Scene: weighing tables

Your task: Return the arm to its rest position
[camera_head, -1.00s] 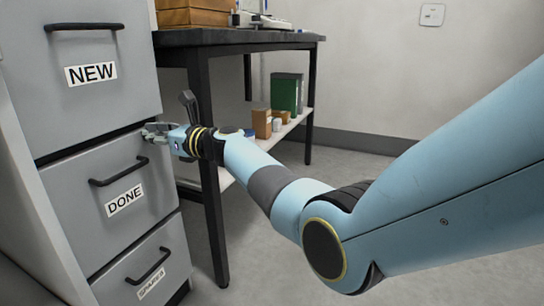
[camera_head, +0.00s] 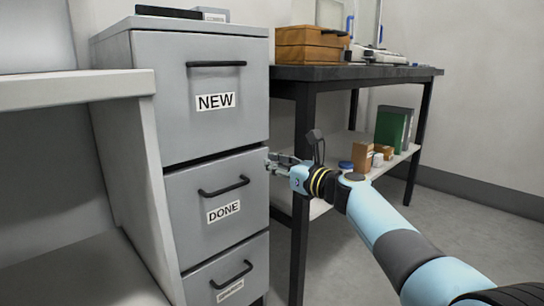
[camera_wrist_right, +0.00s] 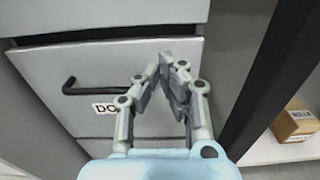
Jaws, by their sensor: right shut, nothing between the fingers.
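My right gripper (camera_head: 272,161) is shut and empty. In the head view it is at the right edge of the grey filing cabinet, by the top of the drawer labelled DONE (camera_head: 183,194). In the right wrist view the closed fingertips (camera_wrist_right: 167,62) show in front of that drawer's face (camera_wrist_right: 60,68), to the right of its black handle (camera_wrist_right: 75,88). I cannot tell whether the fingertips touch the drawer. The drawer looks shut or nearly so. My right arm (camera_head: 375,215) reaches in from the lower right. My left gripper is not in view.
The NEW drawer (camera_head: 160,100) is above and a third drawer (camera_head: 235,262) below. A dark-topped table (camera_head: 420,71) stands right of the cabinet, with boxes and a green binder (camera_head: 390,128) on its lower shelf. A pale desk (camera_head: 70,88) is at left. Floor at right is clear.

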